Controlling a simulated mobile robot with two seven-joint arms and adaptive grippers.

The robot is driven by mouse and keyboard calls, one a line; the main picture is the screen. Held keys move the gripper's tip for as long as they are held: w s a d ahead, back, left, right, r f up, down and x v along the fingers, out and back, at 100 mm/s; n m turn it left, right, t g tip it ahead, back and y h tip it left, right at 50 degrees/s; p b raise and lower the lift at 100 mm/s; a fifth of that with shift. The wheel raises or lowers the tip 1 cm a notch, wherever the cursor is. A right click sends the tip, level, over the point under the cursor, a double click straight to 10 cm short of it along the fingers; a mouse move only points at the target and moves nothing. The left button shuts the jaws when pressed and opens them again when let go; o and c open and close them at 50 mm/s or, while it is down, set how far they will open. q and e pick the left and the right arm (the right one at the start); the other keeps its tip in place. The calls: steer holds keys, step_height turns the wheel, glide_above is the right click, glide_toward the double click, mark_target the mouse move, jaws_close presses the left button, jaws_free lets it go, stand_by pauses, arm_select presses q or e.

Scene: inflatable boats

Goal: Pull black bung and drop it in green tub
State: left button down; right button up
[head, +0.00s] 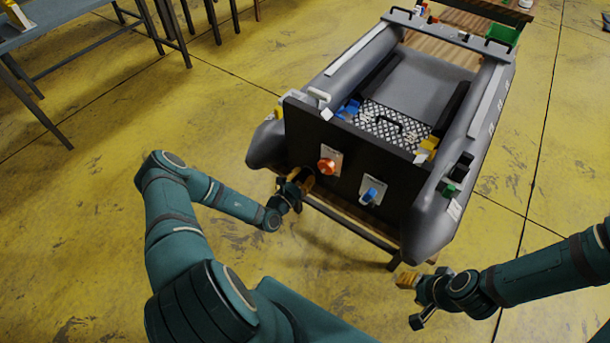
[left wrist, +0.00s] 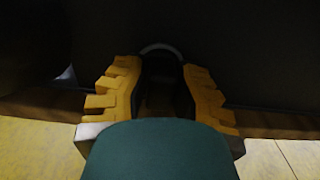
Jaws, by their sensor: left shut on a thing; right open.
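My left gripper (head: 303,181) is at the lower left of the boat's dark transom (head: 345,150). In the left wrist view its yellow fingers (left wrist: 162,100) are closed on a dark thing, the black bung (left wrist: 161,82). The bung is hard to make out against the dark board, and a pale curved rim shows just above it. In the head view the gripper hides the bung. The green tub (head: 503,33) stands at the far right, beyond the boat. My right gripper (head: 408,281) is open and apart from the boat, near its lower right end.
A red-orange plug (head: 327,166) and a blue plug (head: 371,193) sit on pale plates on the transom, right of my left gripper. The grey boat (head: 430,75) rests on a wooden stand. Benches (head: 60,25) stand at the upper left. The yellow floor in front is clear.

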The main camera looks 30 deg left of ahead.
mark_target(301, 180)
arm_select(q)
steer(key=shift+s+r, duration=0.1)
steer(key=shift+s, duration=0.05)
steer(key=shift+s+p, duration=0.25)
steer(key=shift+p, duration=0.05)
steer(key=shift+s+a+p, duration=0.2)
steer(key=shift+s+p, duration=0.7)
steer(key=shift+s, duration=1.6)
steer(key=shift+s, duration=0.15)
steer(key=s+p, duration=0.1)
steer(key=s, duration=0.2)
steer(key=shift+s+a, duration=0.1)
steer(key=shift+a, duration=0.05)
stand_by(0.9)
